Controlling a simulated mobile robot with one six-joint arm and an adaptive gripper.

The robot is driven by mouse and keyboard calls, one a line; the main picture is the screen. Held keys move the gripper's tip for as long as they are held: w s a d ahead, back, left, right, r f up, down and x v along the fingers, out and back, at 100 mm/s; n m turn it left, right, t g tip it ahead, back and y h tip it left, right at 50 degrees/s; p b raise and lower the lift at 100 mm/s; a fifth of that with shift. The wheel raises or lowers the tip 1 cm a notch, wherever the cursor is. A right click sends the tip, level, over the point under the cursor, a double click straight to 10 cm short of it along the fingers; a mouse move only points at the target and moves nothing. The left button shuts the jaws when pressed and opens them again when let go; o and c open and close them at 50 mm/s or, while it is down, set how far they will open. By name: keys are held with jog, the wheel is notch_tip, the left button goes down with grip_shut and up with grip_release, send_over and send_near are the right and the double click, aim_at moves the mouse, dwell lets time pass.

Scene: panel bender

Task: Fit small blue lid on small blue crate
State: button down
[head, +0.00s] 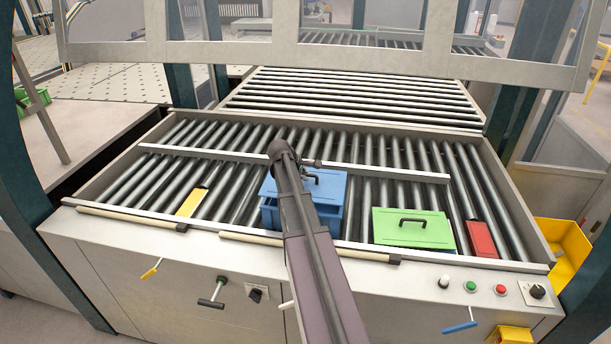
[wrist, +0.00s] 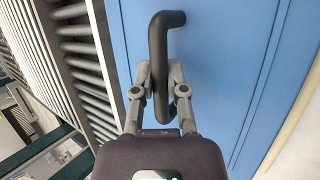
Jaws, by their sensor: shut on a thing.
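The small blue lid (head: 330,186) is over the small blue crate (head: 329,219) on the rollers in the head view. A dark strip of the crate's inside shows below the lid's front left edge, and I cannot tell whether the lid touches the rim. My gripper (wrist: 161,75) is shut on the lid's dark bar handle (wrist: 158,35) in the wrist view. The lid's blue top (wrist: 225,60) fills the right of that view. My arm hides part of the lid and crate in the head view.
A green lid with a black handle (head: 411,229) lies right of the crate, beside a red block (head: 482,239). A yellow block (head: 192,203) lies to the left. A metal rail (head: 380,172) crosses the rollers behind the crate. A yellow bin (head: 563,250) stands at the right.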

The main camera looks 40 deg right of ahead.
aim_at(305, 184)
jog(key=shift+f+b, duration=1.9)
jog(key=shift+f, duration=0.2)
jog(key=shift+f+b, duration=0.3)
jog(key=c, duration=0.6)
grip_release()
jog(key=shift+r, duration=0.25)
